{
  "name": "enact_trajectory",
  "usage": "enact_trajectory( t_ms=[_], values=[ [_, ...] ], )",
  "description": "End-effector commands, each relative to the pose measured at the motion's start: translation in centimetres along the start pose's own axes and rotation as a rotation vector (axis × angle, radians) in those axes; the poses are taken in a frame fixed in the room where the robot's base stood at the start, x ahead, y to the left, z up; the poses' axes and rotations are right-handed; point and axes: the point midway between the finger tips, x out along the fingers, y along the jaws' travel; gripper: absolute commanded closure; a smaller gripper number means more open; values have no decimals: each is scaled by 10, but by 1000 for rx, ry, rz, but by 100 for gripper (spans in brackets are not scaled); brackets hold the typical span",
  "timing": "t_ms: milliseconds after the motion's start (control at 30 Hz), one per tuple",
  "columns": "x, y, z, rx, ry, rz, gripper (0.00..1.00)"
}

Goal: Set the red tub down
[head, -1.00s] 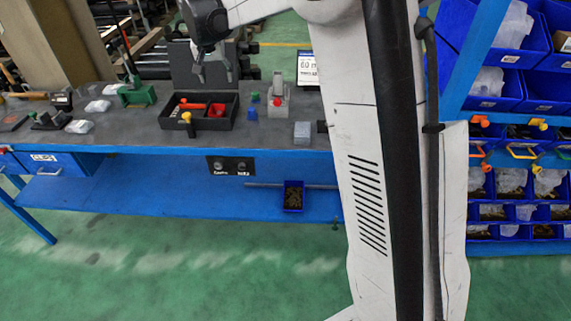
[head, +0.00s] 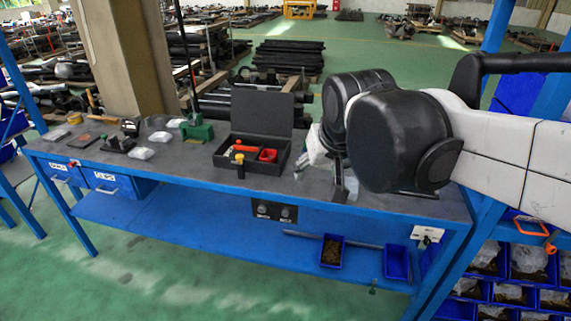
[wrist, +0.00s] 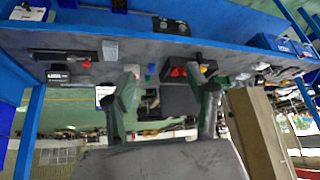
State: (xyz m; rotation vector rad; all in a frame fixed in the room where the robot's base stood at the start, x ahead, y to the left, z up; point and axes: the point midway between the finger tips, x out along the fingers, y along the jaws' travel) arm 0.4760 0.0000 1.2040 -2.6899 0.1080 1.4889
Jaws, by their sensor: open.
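The red tub (head: 267,155) sits in the right compartment of the open black case (head: 285,152) on the workbench. In the upside-down wrist view, the red tub (wrist: 178,71) shows at the case's edge, just beyond one finger. My gripper (wrist: 162,88) is open, its two green-grey fingers spread apart with nothing visible held between them. In the head view my dark wrist and arm hide most of the gripper, which is over the right part of the bench.
The bench (head: 210,175) also holds a green tool (head: 196,131) and clear bags (head: 141,153) to the left. Blue bins (head: 332,250) sit on the lower shelf. My arm hides the bench's right part.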

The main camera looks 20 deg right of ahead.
Motion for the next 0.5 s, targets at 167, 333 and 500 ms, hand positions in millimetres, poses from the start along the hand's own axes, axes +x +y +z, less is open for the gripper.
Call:
enact_trajectory(
  t_ms=[167,333,500],
  values=[
    [-9,6,60,-41,28,-16,48],
    [-9,10,101,-72,49,-27,48],
    [-8,11,120,-87,59,-31,48]
  ],
)
